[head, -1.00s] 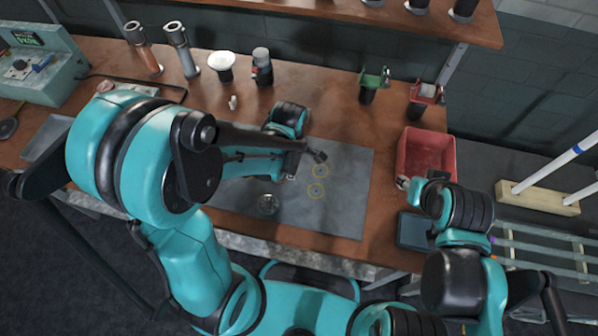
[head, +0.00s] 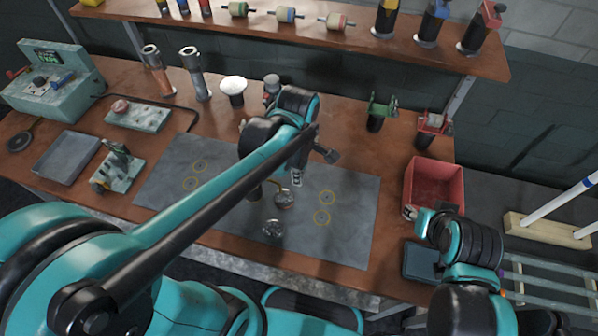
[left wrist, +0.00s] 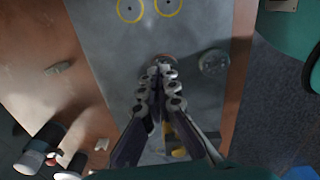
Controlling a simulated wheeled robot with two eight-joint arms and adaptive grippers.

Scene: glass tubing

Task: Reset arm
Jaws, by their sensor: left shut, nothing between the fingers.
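My left gripper (left wrist: 161,75) points down over the grey mat (head: 345,245); its fingers are together with nothing between them. In the head view my own left arm covers most of it. A small round reddish-brown piece (head: 285,199) is by the fingertips, and I cannot tell whether they touch it. A clear round disc (head: 273,229) lies on the mat near the front edge; it also shows in the left wrist view (left wrist: 213,62). My right gripper (head: 410,212) is beside the red bin's front left corner, too small to tell open or shut.
The red bin (head: 434,186) stands at the bench's right. Two metal tubes (head: 196,76), a white-topped holder (head: 233,88) and a green-topped holder (head: 379,112) stand along the back. A grey tray (head: 66,157) and a small fixture (head: 118,168) are at left. The mat's right side is clear.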

